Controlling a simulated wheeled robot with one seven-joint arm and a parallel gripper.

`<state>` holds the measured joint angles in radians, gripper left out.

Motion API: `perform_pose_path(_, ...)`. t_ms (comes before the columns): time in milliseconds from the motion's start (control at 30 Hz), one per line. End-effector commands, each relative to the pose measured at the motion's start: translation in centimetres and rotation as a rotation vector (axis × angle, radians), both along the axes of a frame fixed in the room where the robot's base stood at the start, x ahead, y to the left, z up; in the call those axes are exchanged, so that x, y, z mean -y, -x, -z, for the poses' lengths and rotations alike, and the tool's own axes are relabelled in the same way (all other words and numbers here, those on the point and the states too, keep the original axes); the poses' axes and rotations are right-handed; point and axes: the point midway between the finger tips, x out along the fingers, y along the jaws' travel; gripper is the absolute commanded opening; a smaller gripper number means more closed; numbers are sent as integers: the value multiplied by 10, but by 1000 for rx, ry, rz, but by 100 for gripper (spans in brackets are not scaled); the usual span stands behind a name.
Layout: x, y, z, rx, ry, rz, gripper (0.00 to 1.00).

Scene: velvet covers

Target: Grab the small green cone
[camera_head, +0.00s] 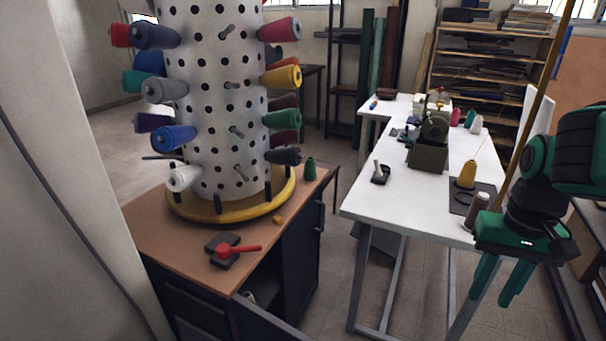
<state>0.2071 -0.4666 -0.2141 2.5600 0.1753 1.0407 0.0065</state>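A small dark green cone (310,170) stands upright on the brown top of the cabinet (150,228), near its back right corner and just right of the spool tower's yellow base. My gripper (490,305) is at the right of the picture, pointing down in front of the white table. Its two green fingers are apart and nothing shows between them. It is far to the right of the cone and not touching it.
The white perforated tower (215,95) carries several coloured spools on pegs, including a green one (281,120). A red-handled tool (235,250) lies at the cabinet's front. The white table (400,200) holds a machine (430,145) and a yellow cone (467,174). Floor shows between cabinet and table.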

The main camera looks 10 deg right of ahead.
Motion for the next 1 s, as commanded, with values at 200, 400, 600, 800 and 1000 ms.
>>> perform_pose_path(200, 0, 7, -4, 14, 2, -6, 55)
perform_pose_path(400, 7, -45, -8, 86, 39, -94, 60)
perform_pose_path(600, 18, -162, -7, 249, 102, -284, 60)
perform_pose_path(800, 7, -286, 2, 436, 139, -472, 60)
perform_pose_path(1000, -22, -401, 18, 638, 154, -632, 60)
